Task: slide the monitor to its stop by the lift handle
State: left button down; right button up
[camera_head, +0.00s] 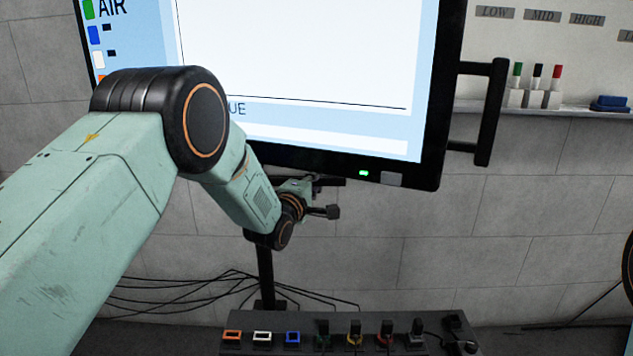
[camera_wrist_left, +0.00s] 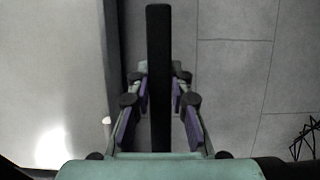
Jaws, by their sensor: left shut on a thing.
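The monitor (camera_head: 320,60) is a large screen in a black frame, with a small green light on its lower edge. A dark bar, the lift handle (camera_head: 331,182), shows under that edge, partly hidden by my left arm. My left gripper (camera_head: 312,200) is at this bar, small and partly hidden by its own wrist. In the left wrist view the black handle bar (camera_wrist_left: 158,40) runs upright between the fingers of my left gripper (camera_wrist_left: 159,85), which is shut on it. My right gripper is not in view.
A side handle (camera_head: 490,112) sticks out from the monitor's right edge. A dark post (camera_head: 265,275) stands below the monitor. A control panel (camera_head: 300,322) with switches and colored sockets lies in front, with loose cables (camera_head: 190,288) to its left.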

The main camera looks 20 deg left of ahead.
pick_arm(q)
notch_tip(320, 180, down, 8)
jog(key=b, duration=0.3)
jog(key=shift+s, duration=0.2)
jog(key=c, duration=1.3)
grip_release()
jog(key=shift+w, duration=0.1)
jog(key=shift+o, duration=0.5)
jog(key=shift+r, duration=0.1)
jog(key=shift+r, duration=0.1)
